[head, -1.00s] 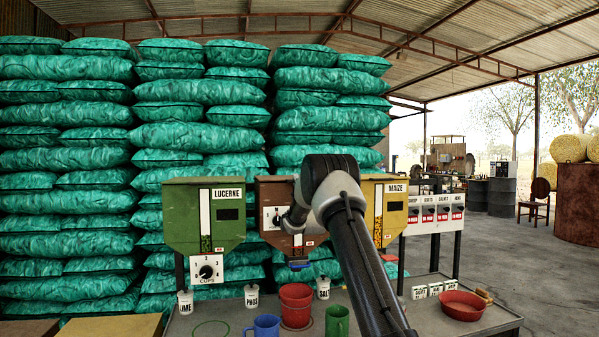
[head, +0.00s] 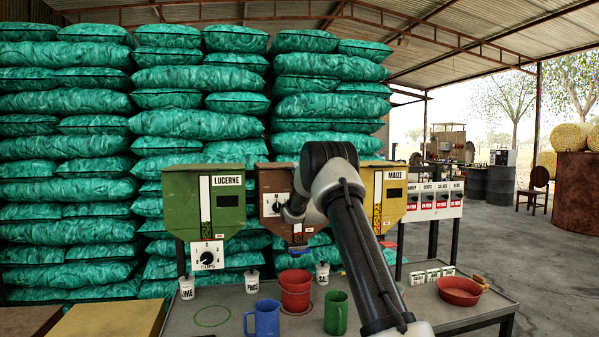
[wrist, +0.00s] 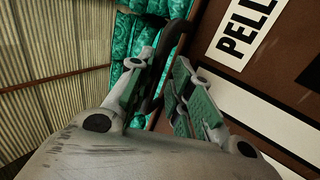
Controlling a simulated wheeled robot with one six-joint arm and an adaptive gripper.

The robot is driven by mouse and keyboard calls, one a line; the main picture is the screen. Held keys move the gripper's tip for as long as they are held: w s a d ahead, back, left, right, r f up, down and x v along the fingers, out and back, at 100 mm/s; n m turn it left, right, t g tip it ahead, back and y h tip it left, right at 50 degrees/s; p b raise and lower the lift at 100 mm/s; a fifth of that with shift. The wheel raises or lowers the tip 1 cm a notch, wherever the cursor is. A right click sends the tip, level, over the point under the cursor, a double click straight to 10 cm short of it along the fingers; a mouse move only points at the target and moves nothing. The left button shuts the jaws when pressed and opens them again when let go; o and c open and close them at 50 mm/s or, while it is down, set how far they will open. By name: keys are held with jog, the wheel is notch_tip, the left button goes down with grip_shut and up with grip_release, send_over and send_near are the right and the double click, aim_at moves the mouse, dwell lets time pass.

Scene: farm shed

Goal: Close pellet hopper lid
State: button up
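The brown pellet hopper (head: 268,181) stands between the green and yellow hoppers, largely hidden by my arm. In the wrist view its brown wall (wrist: 290,75) with a "PELL" label fills the right side. My gripper (wrist: 161,68) shows there with its two fingers apart, beside that wall. A dark curved bar (wrist: 172,45) runs between and beyond the fingertips; I cannot tell whether it belongs to the lid or whether the fingers touch it. In the head view my arm hides the gripper. The lid's position cannot be made out.
Lucerne hopper (head: 182,205) and maize hopper (head: 393,205) flank it closely. On the bench (head: 235,300) stand a blue jug (head: 264,319), a red bucket (head: 295,289), a green mug (head: 336,314) and a red bowl (head: 458,293). Stacked green sacks (head: 70,130) rise behind.

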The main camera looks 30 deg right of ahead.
jog(key=v, duration=1.2)
dwell(0.3)
